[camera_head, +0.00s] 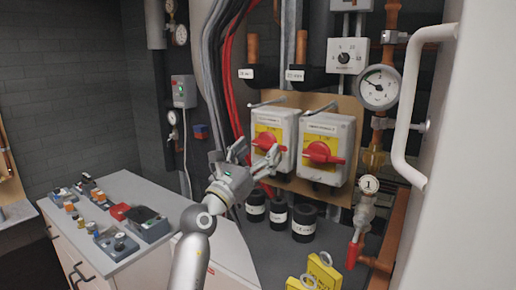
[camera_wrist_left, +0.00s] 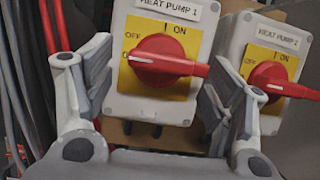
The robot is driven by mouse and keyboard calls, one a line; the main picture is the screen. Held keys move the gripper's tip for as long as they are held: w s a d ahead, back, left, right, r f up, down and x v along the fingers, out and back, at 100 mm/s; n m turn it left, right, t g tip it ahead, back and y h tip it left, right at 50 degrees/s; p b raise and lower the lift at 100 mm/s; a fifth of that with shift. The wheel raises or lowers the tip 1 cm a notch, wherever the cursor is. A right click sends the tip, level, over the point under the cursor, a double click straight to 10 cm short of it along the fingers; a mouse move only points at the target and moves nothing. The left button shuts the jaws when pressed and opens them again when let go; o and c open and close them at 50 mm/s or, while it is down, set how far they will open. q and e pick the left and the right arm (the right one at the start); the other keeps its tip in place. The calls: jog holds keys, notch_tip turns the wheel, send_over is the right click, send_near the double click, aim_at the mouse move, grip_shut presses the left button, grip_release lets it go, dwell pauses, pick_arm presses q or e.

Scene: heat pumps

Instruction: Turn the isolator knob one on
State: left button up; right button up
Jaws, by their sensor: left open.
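Isolator one is a pale box (camera_head: 283,118) with a yellow plate and a red knob (camera_head: 268,141), on the board at the centre of the head view. In the left wrist view its knob (camera_wrist_left: 165,62) lies nearly level, with the white mark at its left end by OFF; ON is at the top of the plate. My left gripper (camera_head: 254,156) is open and empty just in front of this box. Its fingers stand either side of the box's lower part, apart from the knob. My right gripper is not in view.
A second isolator (camera_head: 344,135) with a red knob stands close on the right. Cables (camera_head: 222,75) run on the left. A gauge (camera_head: 379,88), pipes and a white handle (camera_head: 408,110) are at the right. Black cylinders (camera_head: 304,222) stand below.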

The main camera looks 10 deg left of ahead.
pick_arm(q)
jog(key=shift+w, duration=0.1)
jog(key=shift+c, duration=0.3)
jog(key=shift+r, duration=0.1)
jog(key=c, duration=1)
jog(key=shift+o, duration=0.2)
